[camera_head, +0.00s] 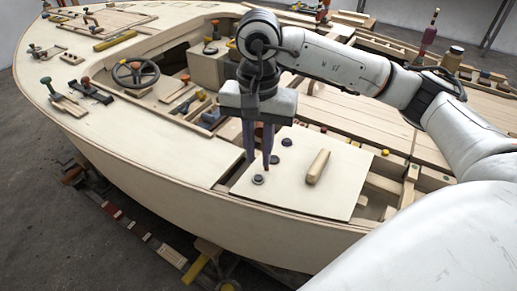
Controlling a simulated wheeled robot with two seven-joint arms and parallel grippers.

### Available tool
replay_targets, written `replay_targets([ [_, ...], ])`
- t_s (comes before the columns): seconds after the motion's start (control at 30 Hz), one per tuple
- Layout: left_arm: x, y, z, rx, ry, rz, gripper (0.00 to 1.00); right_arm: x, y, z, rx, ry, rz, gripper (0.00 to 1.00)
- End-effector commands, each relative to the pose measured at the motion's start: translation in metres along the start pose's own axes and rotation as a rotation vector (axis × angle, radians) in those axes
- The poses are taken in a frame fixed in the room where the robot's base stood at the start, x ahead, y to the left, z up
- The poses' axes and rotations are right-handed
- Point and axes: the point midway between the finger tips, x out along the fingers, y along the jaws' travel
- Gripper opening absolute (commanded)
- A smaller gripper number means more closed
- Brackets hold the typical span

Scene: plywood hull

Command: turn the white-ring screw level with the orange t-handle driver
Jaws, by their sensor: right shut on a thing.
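My right gripper (258,162) hangs fingers down over the pale panel near the hull's front edge. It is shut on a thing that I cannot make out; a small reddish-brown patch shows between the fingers. Three dark round screw-like heads sit on the panel: one (258,179) just below the fingertips, one (274,159) beside the right fingertip, and one (287,142) farther back. I cannot tell any white ring on them at this size. I cannot make out the orange t-handle driver for certain. My left gripper is not in view.
A wooden block (318,166) lies on the pale panel (335,200), right of the gripper. A dark gap is beside the panel's left edge. A steering wheel (135,71) and several tools stand on the left deck. My right arm covers part of the back deck.

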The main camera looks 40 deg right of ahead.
Motion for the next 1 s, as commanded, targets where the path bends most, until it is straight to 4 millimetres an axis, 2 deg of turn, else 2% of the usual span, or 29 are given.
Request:
replay_targets([
  [0.13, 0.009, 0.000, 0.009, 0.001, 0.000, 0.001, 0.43, 0.004, 0.003, -0.001, -0.116, 0.003, -0.002, 0.00],
  [0.63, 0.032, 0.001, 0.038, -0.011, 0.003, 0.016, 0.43, 0.003, 0.026, -0.003, -0.908, 0.003, -0.002, 0.00],
  [0.77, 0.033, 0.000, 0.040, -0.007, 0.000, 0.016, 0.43, 0.001, 0.028, -0.002, -0.994, 0.001, -0.002, 0.00],
  [1.0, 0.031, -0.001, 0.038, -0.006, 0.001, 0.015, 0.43, -0.001, 0.028, -0.002, -1.001, 0.001, -0.002, 0.00],
])
